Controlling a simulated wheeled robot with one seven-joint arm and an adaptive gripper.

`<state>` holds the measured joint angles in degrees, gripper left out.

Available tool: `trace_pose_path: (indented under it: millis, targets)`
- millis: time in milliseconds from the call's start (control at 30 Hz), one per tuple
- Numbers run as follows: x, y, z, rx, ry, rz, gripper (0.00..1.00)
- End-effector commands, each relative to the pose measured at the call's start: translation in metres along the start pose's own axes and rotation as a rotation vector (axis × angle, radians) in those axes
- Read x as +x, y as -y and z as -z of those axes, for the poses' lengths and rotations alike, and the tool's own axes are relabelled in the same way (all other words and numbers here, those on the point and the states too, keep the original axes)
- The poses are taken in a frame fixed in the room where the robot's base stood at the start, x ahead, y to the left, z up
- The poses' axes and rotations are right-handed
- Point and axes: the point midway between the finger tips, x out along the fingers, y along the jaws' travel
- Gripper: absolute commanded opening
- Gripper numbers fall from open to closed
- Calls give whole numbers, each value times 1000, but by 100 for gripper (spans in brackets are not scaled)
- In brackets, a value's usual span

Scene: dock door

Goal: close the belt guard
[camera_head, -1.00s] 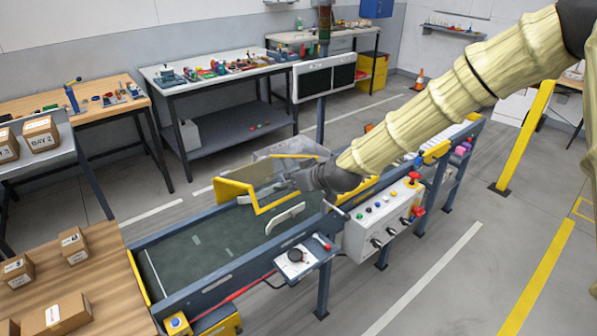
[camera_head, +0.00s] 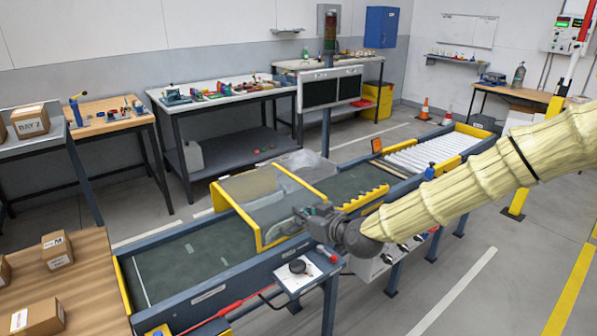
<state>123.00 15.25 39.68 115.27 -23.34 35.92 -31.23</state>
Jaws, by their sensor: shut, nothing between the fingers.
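The belt guard (camera_head: 252,187) is a clear cover with a yellow frame, lying across the dark green conveyor belt (camera_head: 185,258). Its near yellow edge sits low by the near side rail; I cannot tell whether it is fully seated. My gripper (camera_head: 308,212) is shut and empty at the guard's near right corner, touching or very close to it. The gripper and wrist hide part of that corner and the rail behind it.
White rollers (camera_head: 432,152) continue the line at the back right. A table with cartons (camera_head: 57,250) is at the left.

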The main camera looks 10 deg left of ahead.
Motion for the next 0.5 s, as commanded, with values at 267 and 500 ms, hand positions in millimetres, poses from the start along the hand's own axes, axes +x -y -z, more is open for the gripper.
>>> trace_pose_path:
  millis: [267, 500]
  targets:
    - [9, 2, -29, -1, -22, 3, 0]
    - [13, 1, -42, -1, -21, 2, 0]
